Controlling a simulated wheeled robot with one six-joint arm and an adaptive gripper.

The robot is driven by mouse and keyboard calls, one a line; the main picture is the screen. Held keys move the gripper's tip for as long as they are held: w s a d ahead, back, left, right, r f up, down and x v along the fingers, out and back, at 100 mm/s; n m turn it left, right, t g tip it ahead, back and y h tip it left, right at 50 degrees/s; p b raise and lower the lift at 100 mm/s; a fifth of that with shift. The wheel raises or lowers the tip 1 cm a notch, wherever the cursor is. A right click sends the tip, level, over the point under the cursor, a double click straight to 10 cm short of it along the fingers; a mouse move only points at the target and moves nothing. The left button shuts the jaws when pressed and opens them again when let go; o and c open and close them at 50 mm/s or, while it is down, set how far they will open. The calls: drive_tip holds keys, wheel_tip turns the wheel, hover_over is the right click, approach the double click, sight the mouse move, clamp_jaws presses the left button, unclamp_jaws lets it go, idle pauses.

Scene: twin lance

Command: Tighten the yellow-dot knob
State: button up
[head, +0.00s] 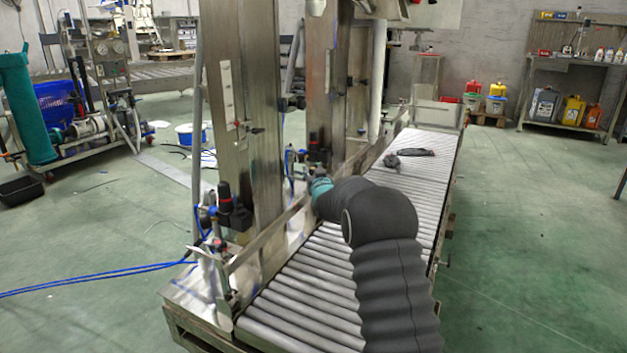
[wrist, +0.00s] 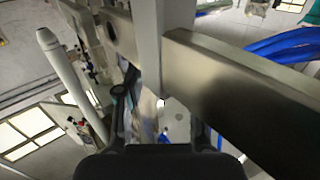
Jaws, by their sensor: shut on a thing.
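My gripper (wrist: 163,112) shows at the bottom middle of the wrist view, with a black finger on either side. It is shut on a part of the machine beside a steel upright (wrist: 161,45), and what it holds is mostly hidden. In the head view my arm reaches over the conveyor to the machine frame, and its teal end is beside the frame; the fingers are hidden there. I cannot make out a yellow dot on any knob.
The roller conveyor (head: 300,310) runs from the front to the back under my arm. Dark tools (head: 415,152) lie on its far part. A steel bar (wrist: 245,85) crosses the right of the wrist view, with blue hoses (wrist: 280,45) behind. Green floor at right is clear.

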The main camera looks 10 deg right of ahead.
drive_tip(key=shift+r, duration=0.15)
drive_tip(key=o, duration=1.1)
drive_tip(key=shift+o, duration=0.2)
drive_tip(key=s, duration=1.2)
drive_tip(key=shift+d, duration=0.2)
